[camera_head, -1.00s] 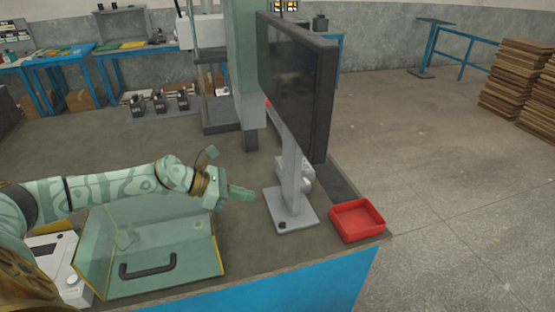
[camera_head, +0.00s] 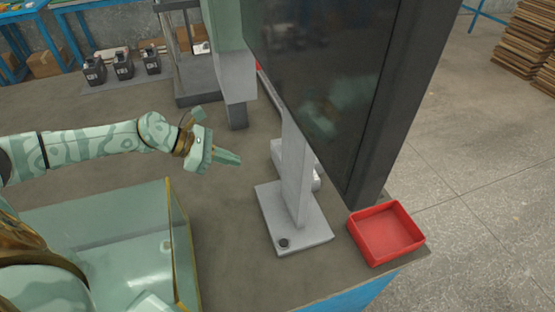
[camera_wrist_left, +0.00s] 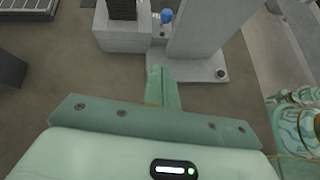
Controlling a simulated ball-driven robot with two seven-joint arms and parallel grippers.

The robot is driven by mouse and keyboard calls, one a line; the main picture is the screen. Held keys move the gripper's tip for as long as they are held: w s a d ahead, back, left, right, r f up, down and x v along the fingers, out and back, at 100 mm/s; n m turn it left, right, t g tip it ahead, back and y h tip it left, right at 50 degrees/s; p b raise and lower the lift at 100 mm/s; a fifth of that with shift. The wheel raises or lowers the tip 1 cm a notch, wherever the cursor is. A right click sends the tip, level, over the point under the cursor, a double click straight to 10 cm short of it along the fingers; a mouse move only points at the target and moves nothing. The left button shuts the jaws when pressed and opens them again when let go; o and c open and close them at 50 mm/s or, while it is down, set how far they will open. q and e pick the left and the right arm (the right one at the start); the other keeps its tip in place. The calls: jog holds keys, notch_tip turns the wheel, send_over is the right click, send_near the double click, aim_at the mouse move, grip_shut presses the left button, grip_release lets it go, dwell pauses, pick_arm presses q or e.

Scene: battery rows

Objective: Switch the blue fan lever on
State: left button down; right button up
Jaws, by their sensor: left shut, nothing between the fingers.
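A small blue knob (camera_wrist_left: 166,16), likely the tip of the blue fan lever, shows at the top of the left wrist view. It stands by a light grey block (camera_wrist_left: 122,37) beside the grey stand (camera_wrist_left: 195,45). I cannot tell the lever's position. In the head view the lever is not visible. My left gripper (camera_head: 236,157) is shut and empty, pointing right towards the stand (camera_head: 297,180). In the left wrist view its closed fingers (camera_wrist_left: 163,85) lie just short of the block and stand, with the knob beyond them. My right gripper is not in view.
A large dark screen (camera_head: 320,75) rises above the stand. A red tray (camera_head: 386,232) sits at the table's right corner. A translucent green case (camera_head: 182,240) stands open at the lower left. Bare tabletop (camera_head: 225,225) lies between case and stand.

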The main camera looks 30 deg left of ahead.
pick_arm(q)
jog(key=b+x, duration=0.2)
jog(key=x, duration=0.7)
jog(key=shift+w+d+f, duration=0.1)
jog(key=shift+d+f, duration=0.1)
jog(key=shift+d, duration=0.05)
jog(key=shift+w+d+r, duration=0.25)
jog(key=shift+w+d, duration=0.55)
jog(key=shift+d, duration=0.2)
jog(key=shift+w+d+r, duration=0.1)
jog(key=shift+w+d, duration=0.35)
jog(key=shift+d, duration=0.2)
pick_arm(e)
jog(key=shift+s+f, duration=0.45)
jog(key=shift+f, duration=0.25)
